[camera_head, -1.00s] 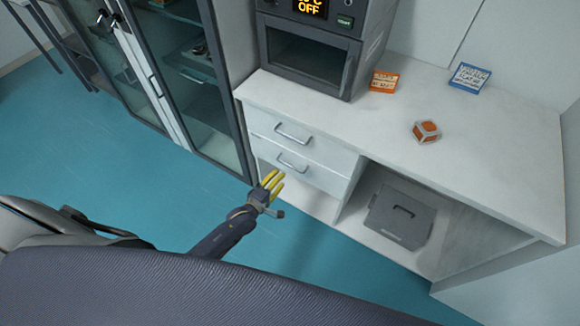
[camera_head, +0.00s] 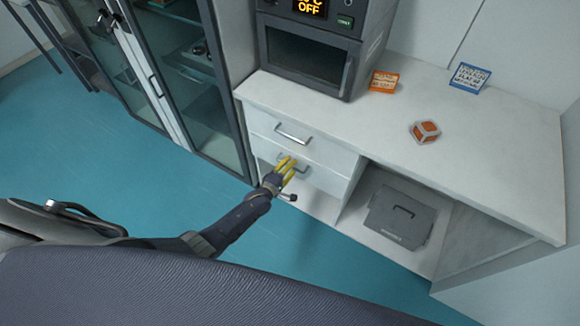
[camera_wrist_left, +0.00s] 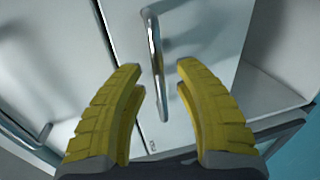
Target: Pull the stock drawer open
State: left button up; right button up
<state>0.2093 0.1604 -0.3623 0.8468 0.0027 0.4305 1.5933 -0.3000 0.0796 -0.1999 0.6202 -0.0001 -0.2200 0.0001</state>
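A white counter has two stacked drawers, both flush. The upper drawer (camera_head: 325,150) has a metal handle (camera_head: 294,134). The lower drawer (camera_head: 325,179) has a similar handle, partly hidden by my fingers in the head view. No label shows which is the stock drawer. My left gripper (camera_head: 290,164) has yellow fingers and is at the lower handle. In the left wrist view its fingers (camera_wrist_left: 157,80) are spread, with the lower handle (camera_wrist_left: 155,50) in line with the gap between them. I see no finger closed on it. My right gripper is not in view.
An oven-like device (camera_head: 312,60) stands on the countertop (camera_head: 490,150), with an orange-and-white cube (camera_head: 425,132) and two small signs. A grey case (camera_head: 398,215) sits in the open bay right of the drawers. A glass-door cabinet (camera_head: 205,100) stands left.

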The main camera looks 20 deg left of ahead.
pick_arm(q)
jog(key=shift+c, duration=0.2)
grip_shut()
jog(key=shift+s, duration=0.1)
